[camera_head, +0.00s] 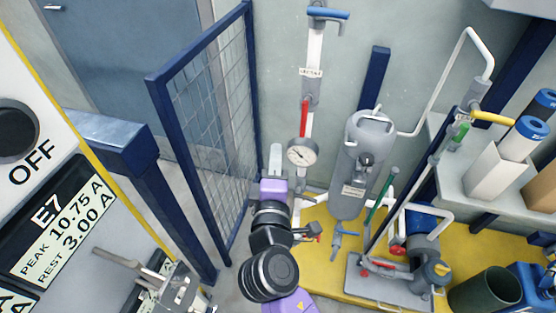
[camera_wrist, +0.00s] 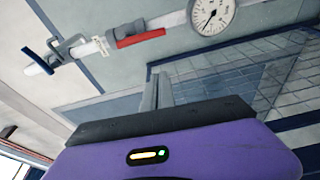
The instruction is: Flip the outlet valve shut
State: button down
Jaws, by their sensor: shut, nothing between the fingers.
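A white vertical pipe (camera_head: 315,50) on the wall carries a blue-handled valve (camera_head: 328,14) at its top, with the handle across the pipe. Lower on it is a red lever (camera_head: 304,118), lying along the pipe above a round gauge (camera_head: 302,153). The wrist view also shows the blue handle (camera_wrist: 42,61), red lever (camera_wrist: 140,38) and gauge (camera_wrist: 213,14). My gripper (camera_head: 276,152) is shut and empty, left of the gauge and below the red lever; its fingers (camera_wrist: 158,90) touch no handle that I can see. I cannot read which valve is the outlet.
Green (camera_head: 459,133) and yellow (camera_head: 493,117) handles are farther right. A blue mesh fence (camera_head: 205,100) stands close on my gripper's left.

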aim_at(304, 120)
jog(key=w+d+p, duration=0.1)
jog(key=w+d, duration=0.3)
jog(key=w, duration=0.2)
jog(key=shift+w+d+p, duration=0.15)
jog(key=shift+w+p, duration=0.15)
